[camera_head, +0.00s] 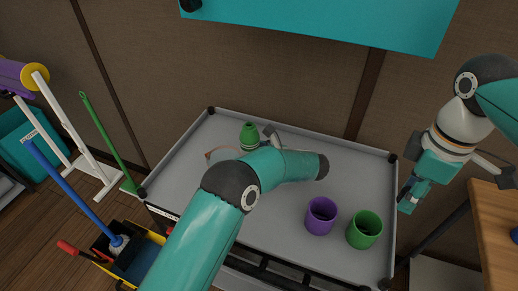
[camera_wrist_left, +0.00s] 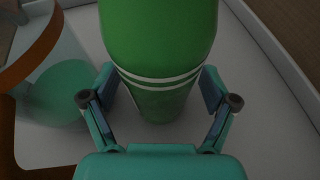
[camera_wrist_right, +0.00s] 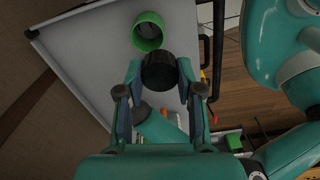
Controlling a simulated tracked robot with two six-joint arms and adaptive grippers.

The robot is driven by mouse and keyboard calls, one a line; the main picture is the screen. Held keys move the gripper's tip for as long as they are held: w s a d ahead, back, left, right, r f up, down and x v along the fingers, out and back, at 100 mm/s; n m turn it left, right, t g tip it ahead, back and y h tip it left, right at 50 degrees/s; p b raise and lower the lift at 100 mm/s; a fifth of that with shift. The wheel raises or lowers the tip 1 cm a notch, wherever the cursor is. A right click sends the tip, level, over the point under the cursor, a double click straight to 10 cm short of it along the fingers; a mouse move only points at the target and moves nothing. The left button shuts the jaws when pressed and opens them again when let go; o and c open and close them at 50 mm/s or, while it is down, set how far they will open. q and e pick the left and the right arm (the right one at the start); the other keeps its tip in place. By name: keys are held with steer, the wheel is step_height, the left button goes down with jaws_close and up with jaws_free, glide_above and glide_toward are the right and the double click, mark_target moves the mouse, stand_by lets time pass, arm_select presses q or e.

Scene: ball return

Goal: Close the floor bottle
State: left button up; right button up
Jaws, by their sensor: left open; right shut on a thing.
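A green bottle (camera_head: 249,135) with white bands stands upright near the back left of the grey tray table. In the left wrist view the bottle (camera_wrist_left: 160,50) fills the space between the fingers. My left gripper (camera_wrist_left: 160,103) is open, one finger on each side of it; in the head view my arm partly hides the gripper. My right gripper (camera_wrist_right: 158,85) is shut on a dark cap-like cylinder (camera_wrist_right: 158,72). In the head view my right gripper (camera_head: 406,196) is raised beyond the table's right edge, far from the bottle. The bottle's mouth is too small to make out.
A clear vessel with a brown rim (camera_wrist_left: 38,50) is close to the left of the bottle. A purple cup (camera_head: 321,216) and a green cup (camera_head: 364,230) stand at the table's front right. The grey table (camera_head: 345,165) has a raised rim. A wooden surface (camera_head: 490,225) is at right.

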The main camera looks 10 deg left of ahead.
arm_select(q)
steer(key=c, duration=1.3)
steer(key=shift+r, duration=0.15)
steer(key=shift+r+b, duration=0.55)
steer(key=shift+r, duration=9.25)
steer(key=o, duration=0.6)
jaws_close()
